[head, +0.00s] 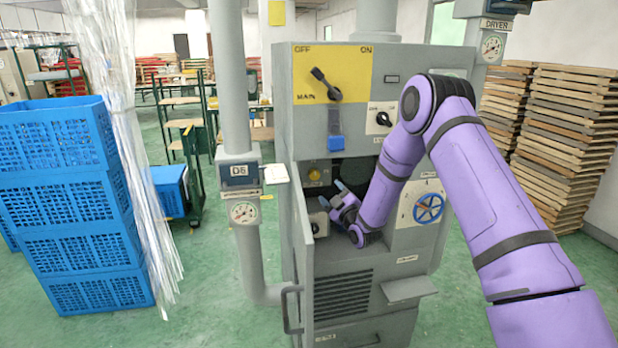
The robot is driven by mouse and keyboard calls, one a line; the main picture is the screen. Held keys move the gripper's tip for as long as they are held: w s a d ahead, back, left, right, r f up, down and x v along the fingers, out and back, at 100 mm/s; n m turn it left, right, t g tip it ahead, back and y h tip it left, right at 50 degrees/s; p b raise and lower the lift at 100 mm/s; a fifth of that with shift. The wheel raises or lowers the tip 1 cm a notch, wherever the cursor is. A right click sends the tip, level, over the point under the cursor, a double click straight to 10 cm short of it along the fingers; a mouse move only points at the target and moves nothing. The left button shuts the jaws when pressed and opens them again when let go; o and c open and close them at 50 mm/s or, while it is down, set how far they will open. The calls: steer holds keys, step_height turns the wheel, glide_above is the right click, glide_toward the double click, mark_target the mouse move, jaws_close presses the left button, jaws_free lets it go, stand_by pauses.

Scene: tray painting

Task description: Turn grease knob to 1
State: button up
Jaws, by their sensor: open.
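The grey machine cabinet (405,60) stands in the middle of the head view. My gripper (331,194) is open at the recess in its front, with its fingers pointing left. A pale plate with a dark round part (318,224) sits just below and left of the fingers, partly hidden; I cannot tell whether they touch. A black knob on a white plate (384,118) is higher up, left of my arm. No label reading grease is legible, so I cannot tell which is the grease knob or its setting.
A yellow panel (355,62) carries a black MAIN lever (326,85). A blue-handled switch (336,143), a yellow button (314,174) and a blue handwheel (428,208) are nearby. An open grey door (300,265) borders the recess on the left. Blue crates (75,240) stand far left.

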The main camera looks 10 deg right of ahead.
mark_target(315, 176)
steer(key=x, duration=1)
steer(key=shift+w+a+f, duration=0.2)
steer(key=shift+w+a, duration=0.1)
steer(key=shift+w, duration=0.1)
steer(key=c, duration=0.9)
steer(key=shift+m+t, duration=0.3)
steer(key=shift+m, duration=0.1)
steer(key=m+h, duration=0.1)
steer(key=m, duration=0.2)
steer(key=m+t+h, duration=0.1)
steer(key=m, duration=0.2)
steer(key=shift+f+h, duration=0.1)
steer(key=shift+h, duration=0.3)
steer(key=shift+m+t+h, duration=0.2)
steer(key=shift+m+h, duration=0.85)
steer(key=shift+m, duration=0.9)
steer(key=shift+m+t+h, duration=0.2)
steer(key=shift+m+h, duration=0.85)
steer(key=shift+m, duration=0.9)
